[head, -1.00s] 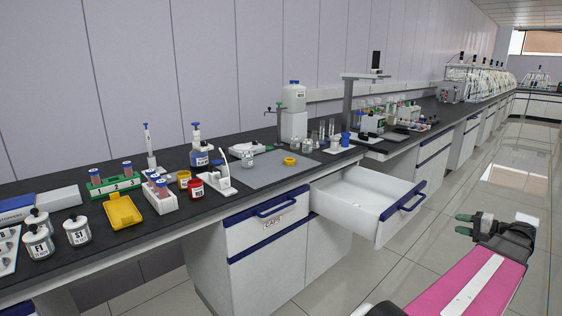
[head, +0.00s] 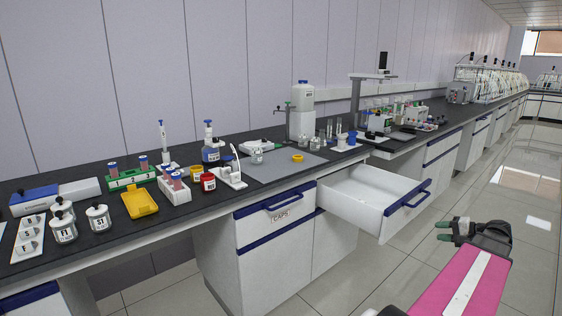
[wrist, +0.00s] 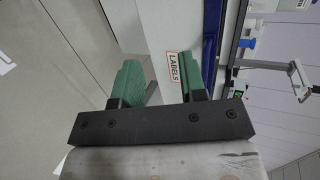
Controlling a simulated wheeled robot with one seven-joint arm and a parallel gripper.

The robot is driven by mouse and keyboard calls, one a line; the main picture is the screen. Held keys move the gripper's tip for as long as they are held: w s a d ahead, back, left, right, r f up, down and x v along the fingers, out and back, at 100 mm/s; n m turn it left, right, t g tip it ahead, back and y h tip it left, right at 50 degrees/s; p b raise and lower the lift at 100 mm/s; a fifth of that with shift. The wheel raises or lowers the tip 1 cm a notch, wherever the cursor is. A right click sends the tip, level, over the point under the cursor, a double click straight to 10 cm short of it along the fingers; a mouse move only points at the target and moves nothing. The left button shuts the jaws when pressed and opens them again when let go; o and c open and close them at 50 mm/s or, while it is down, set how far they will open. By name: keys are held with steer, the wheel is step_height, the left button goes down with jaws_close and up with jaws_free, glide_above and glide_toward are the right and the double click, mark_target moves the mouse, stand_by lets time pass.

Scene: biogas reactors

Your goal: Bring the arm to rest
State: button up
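My gripper (head: 441,231) is held out over the floor aisle at the lower right of the head view, to the right of the open drawer and clear of the bench. In the wrist view my gripper (wrist: 157,75) shows its two green fingers apart with nothing held between them. A white drawer front with a LABELS tag (wrist: 175,68) lies beyond the fingers. My pink arm link runs back to the bottom edge of the head view.
An open white drawer (head: 365,190) with a blue handle juts from the dark bench (head: 120,222) into the aisle. The bench top carries bottles, a yellow tray (head: 140,202), tube racks and jars. The tiled floor (head: 520,215) at right is clear.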

steer(key=a+f+n+g+h, duration=0.3)
steer(key=a+f, duration=0.2)
steer(key=a, duration=0.9)
steer(key=a+f+n+g+h, duration=0.3)
steer(key=a+f, duration=0.3)
steer(key=a, duration=0.9)
steer(key=a+f+n+g+h, duration=0.3)
steer(key=a+f, duration=0.2)
steer(key=a, duration=0.9)
steer(key=shift+s+a+f+n+g+h, duration=0.2)
steer(key=shift+s+n+g+h, duration=0.05)
steer(key=shift+n+g+h, duration=0.05)
